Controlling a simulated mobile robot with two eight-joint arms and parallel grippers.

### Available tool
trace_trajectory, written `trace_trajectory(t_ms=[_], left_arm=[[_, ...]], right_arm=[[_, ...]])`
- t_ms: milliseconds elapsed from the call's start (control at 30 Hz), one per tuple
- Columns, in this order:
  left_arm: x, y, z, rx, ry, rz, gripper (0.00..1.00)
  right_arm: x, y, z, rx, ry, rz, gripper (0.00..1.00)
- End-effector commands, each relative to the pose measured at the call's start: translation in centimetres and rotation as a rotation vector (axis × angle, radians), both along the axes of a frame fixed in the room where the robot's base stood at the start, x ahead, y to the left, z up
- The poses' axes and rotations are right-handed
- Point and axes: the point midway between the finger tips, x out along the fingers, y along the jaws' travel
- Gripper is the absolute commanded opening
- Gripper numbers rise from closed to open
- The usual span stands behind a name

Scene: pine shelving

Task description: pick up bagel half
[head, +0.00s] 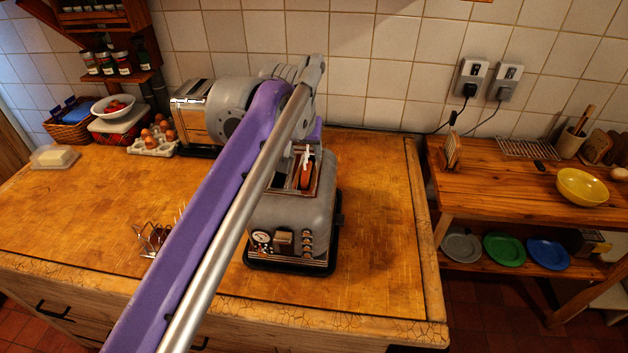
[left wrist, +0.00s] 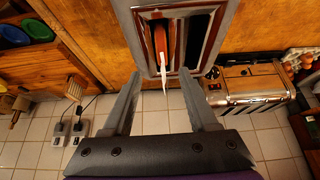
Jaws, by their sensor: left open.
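A narrow orange-brown piece (head: 305,174) stands in the top slot of the grey toaster (head: 290,215) with the gauge. It looks like the bagel half seen edge-on, but I cannot be sure. It also shows in the left wrist view (left wrist: 160,42), with a thin white pointed thing (left wrist: 164,76) at its end. My left gripper (left wrist: 161,72) is open and empty, its fingers either side of the white thing, short of the orange-brown piece. In the head view my purple arm hides much of the hand and part of the toaster. My right gripper is out of view.
A chrome toaster (head: 192,115) and an egg tray (head: 155,137) stand at the back left. A wire rack (head: 152,238) is on the counter's front left. The tiled wall with sockets (head: 472,78) is close behind. A lower shelf unit (head: 500,188) holds a yellow bowl (head: 582,187).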

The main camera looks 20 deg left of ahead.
Motion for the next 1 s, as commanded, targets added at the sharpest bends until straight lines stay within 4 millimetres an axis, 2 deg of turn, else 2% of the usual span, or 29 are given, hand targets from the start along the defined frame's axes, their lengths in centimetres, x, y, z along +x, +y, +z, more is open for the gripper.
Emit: trace_trajectory(t_ms=[100, 267, 600, 867, 900, 1000], left_arm=[[0.8, 0.2, -1.5, 0.0, 0.0, 0.0, 0.59], [1.4, 0.4, -2.4, 0.0, 0.0, -0.001, 0.59], [3.7, 1.3, -6.1, 0.0, 0.0, -0.001, 0.59], [3.9, 1.3, -6.4, 0.0, 0.0, -0.001, 0.59], [3.9, 1.3, -6.4, 0.0, 0.0, -0.001, 0.57], [3.9, 1.3, -6.4, 0.0, 0.0, -0.001, 0.39]], right_arm=[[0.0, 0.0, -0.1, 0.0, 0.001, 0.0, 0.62], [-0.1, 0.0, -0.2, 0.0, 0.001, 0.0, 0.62], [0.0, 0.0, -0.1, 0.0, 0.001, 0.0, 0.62], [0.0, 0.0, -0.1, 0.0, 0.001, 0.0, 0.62], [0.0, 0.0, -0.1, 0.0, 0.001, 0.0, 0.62], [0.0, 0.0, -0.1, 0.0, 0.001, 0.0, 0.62]])
